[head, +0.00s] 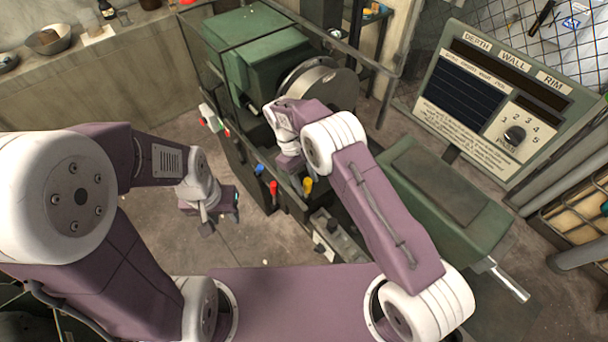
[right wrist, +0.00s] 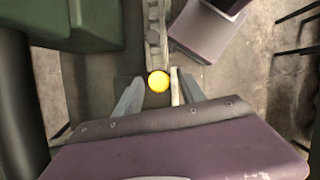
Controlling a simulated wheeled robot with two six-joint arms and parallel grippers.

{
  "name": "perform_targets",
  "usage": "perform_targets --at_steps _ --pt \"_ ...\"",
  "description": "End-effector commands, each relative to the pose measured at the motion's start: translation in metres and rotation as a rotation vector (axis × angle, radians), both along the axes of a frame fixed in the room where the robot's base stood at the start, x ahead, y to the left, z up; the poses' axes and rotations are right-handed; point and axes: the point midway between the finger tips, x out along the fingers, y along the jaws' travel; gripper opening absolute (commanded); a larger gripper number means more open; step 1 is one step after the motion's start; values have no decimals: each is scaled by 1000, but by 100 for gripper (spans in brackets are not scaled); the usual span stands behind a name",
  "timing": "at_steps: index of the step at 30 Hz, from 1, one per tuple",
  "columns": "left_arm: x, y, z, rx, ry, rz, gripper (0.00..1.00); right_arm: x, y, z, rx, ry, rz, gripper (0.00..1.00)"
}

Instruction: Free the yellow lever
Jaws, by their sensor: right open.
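The yellow lever (head: 308,185) has a bright knob and stands at the front of the green machine, right of a red lever (head: 273,188) and a blue lever (head: 259,169). In the right wrist view, its round yellow knob (right wrist: 158,82) appears between the fingertips of my right gripper (right wrist: 156,86). That gripper is open; I cannot tell whether the knob is at fingertip depth. In the head view, my right gripper (head: 291,168) hangs just above left of the yellow lever, its fingers mostly hidden. My left gripper (head: 207,226) hangs lower left, apart from the levers.
The green lathe-like machine (head: 255,50) carries a grey disc (head: 322,88). A panel (head: 495,105) marked DEPTH, WALL and RIM, with a numbered dial, stands at right. A bench (head: 90,65) with a bowl (head: 48,40) is at back left. Open floor lies below my left gripper.

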Motion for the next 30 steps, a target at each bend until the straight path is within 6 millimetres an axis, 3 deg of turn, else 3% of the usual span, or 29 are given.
perform_targets --at_steps 5,10,15,23,26,28,30 --pt "0 0 -13 0 0 0 36 10 11 31 4 -6 1 47" --pt "0 0 -13 0 0 0 36 17 18 60 2 -3 1 47" --pt "0 0 -13 0 0 0 36 20 21 71 2 -1 1 47" --pt "0 0 -13 0 0 0 36 19 21 73 0 0 1 47" --pt "0 0 -10 0 0 0 36 26 13 74 -6 -21 -5 19" --pt "0 0 -3 0 0 0 36 43 -12 77 -26 -88 -19 0" --pt "0 0 7 0 0 0 36 70 -57 81 -59 -200 -20 0"
